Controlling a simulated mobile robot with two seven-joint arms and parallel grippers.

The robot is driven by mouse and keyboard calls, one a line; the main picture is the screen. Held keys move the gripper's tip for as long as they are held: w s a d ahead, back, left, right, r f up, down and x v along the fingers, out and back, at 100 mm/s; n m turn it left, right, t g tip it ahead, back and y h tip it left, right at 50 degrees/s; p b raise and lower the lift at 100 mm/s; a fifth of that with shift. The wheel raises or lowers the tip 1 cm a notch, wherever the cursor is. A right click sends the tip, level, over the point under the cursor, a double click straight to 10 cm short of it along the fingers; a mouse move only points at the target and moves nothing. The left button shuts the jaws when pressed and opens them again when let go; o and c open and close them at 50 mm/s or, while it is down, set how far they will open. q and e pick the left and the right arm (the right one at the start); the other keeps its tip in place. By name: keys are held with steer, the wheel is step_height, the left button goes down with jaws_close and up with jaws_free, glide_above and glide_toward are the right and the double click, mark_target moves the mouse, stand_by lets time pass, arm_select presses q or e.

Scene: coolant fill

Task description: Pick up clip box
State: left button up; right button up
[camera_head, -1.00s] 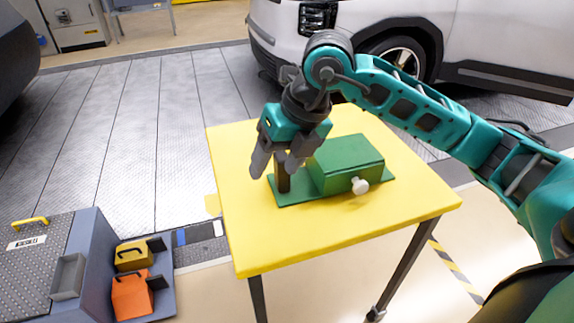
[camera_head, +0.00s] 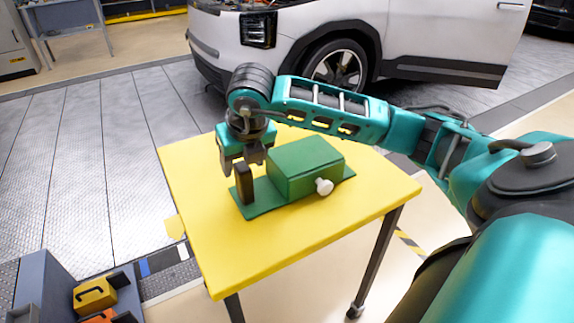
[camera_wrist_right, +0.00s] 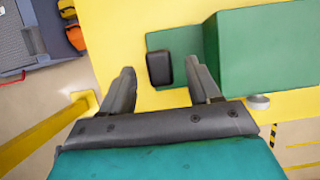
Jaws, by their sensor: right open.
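A green box (camera_head: 305,168) sits on a flat green plate (camera_head: 262,206) on the yellow table, with a white knob (camera_head: 324,187) on its near side. A dark upright post (camera_head: 244,186) stands on the plate's left end; I take the whole piece to be the clip box. My right gripper (camera_head: 241,166) is open and points down at the top of the post. In the right wrist view the post (camera_wrist_right: 159,70) shows between the two spread fingers; contact cannot be told. The green box (camera_wrist_right: 270,50) is to the right of the fingers there. My left gripper is out of view.
The yellow table (camera_head: 285,255) has bare room in front of the plate. A grey-blue case (camera_head: 45,285) holding a yellow item (camera_head: 94,294) and an orange item is on the floor at lower left. A white car (camera_head: 345,45) stands behind the table.

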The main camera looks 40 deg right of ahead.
mark_target(242, 166)
steer(key=x, duration=0.3)
steer(key=shift+w+f, duration=0.15)
steer(key=shift+f, duration=0.15)
jaws_close()
stand_by(0.3)
steer(key=shift+r, duration=0.1)
